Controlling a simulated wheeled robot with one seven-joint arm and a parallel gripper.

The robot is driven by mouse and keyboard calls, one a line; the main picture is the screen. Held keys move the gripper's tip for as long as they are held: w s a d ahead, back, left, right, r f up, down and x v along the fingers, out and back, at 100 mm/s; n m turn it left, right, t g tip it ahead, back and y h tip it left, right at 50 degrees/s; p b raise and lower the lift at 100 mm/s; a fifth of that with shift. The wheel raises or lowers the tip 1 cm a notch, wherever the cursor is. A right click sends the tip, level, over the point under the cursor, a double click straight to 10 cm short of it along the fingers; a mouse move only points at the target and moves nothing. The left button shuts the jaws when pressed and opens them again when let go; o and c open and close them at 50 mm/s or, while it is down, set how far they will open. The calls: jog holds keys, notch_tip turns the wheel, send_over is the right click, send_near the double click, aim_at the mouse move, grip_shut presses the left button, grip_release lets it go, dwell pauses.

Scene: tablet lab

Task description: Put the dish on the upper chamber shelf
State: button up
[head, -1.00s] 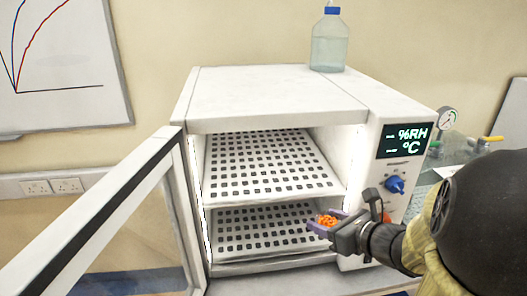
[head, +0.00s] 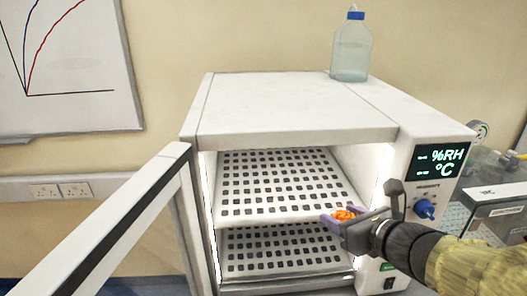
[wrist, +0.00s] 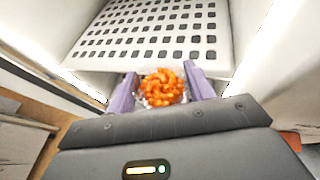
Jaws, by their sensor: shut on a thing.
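My gripper (head: 335,225) is shut on a small clear dish holding orange pieces (head: 344,215). In the wrist view the dish (wrist: 163,88) sits between the two purple fingers, with its orange contents facing up. The chamber (head: 290,107) is a white cabinet with its front open. Its upper shelf (head: 262,217) is a white perforated plate and looks bare. The dish is at the right part of the shelf's front edge, about level with it. In the wrist view the upper shelf (wrist: 150,53) lies just beyond the dish. The gripper hides part of the chamber's right front.
A lower perforated shelf (head: 275,265) sits below. The open door (head: 120,225) stands out at the left. The control panel (head: 432,180) with a blue knob is right of the opening, close to my arm. A bottle (head: 351,50) stands on top.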

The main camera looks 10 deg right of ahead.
jog(key=p, duration=0.7)
send_near(300, 190)
jog(key=w, duration=0.1)
jog(key=w+a, duration=0.1)
jog(key=w, duration=0.1)
jog(key=w+r, duration=0.1)
jog(key=w, duration=0.1)
jog(key=shift+a, duration=0.25)
jog(key=shift+w, duration=0.1)
jog(key=shift+w+a, duration=0.1)
jog(key=shift+w, duration=0.15)
jog(key=shift+w+a+r+p, duration=0.1)
jog(key=shift+w+a+p, duration=0.1)
jog(key=shift+w+p, duration=0.3)
jog(key=shift+w+a+p, duration=0.2)
jog(key=shift+w+a, duration=0.05)
jog(key=shift+w, duration=0.4)
jog(key=shift+w+a+f, duration=0.1)
jog(key=shift+w+f, duration=0.4)
jog(key=shift+f, duration=0.3)
jog(key=shift+s+f, duration=0.1)
